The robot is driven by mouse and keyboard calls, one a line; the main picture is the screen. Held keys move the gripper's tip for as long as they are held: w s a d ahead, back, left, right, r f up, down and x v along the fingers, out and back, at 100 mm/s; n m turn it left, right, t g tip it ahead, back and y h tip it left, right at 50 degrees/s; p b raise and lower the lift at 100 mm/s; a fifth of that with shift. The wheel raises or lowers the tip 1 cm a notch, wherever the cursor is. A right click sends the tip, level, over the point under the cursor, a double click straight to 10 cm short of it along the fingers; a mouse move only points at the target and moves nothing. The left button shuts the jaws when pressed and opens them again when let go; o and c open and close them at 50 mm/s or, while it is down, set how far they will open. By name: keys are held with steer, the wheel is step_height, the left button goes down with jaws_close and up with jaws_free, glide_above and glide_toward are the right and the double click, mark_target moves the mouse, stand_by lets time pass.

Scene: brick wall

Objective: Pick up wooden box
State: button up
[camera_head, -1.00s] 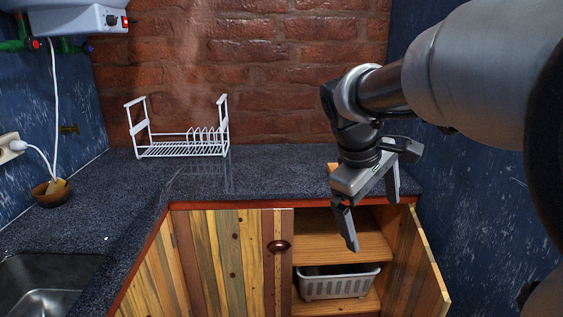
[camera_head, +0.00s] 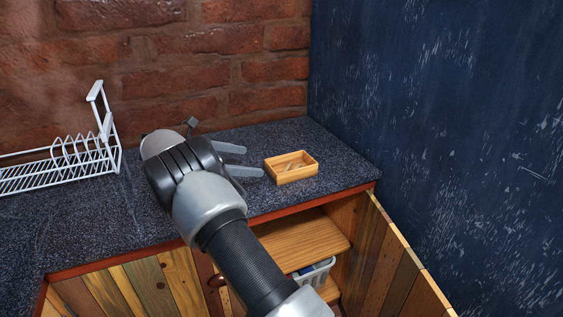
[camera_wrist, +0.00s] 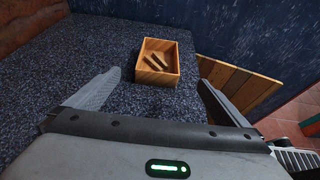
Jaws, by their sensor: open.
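The wooden box (camera_head: 291,168) is a small, light-wood open-topped box on the dark speckled counter, near the right corner. In the wrist view the box (camera_wrist: 158,62) lies ahead of my fingers, roughly between their lines, with a few dark slim pieces inside. My gripper (camera_head: 247,160) is to the left of the box in the head view, fingers spread and pointing toward it. It also shows open in the wrist view (camera_wrist: 160,88), with nothing between the fingers. The box stands apart from both fingertips.
A white dish rack (camera_head: 65,165) stands on the counter (camera_head: 345,165) at the left. A blue wall (camera_head: 440,120) closes the right side, brick the back. Below, an open cabinet door (camera_head: 395,262) and a white basket (camera_head: 317,272) on a shelf show.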

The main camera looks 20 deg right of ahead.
steer(key=shift+w+d+f, duration=0.1)
steer(key=shift+d+f, duration=0.15)
steer(key=shift+d, duration=0.15)
steer(key=b, duration=0.2)
glide_toward(298, 166)
steer(key=shift+s+d+f, duration=0.2)
steer(key=shift+s+d, duration=0.05)
steer(key=shift+d, duration=0.05)
steer(key=b+x, duration=0.2)
steer(key=x, duration=0.4)
steer(key=shift+w+d+f, duration=0.15)
steer(key=shift+w+d, duration=0.05)
steer(key=c, duration=1.2)
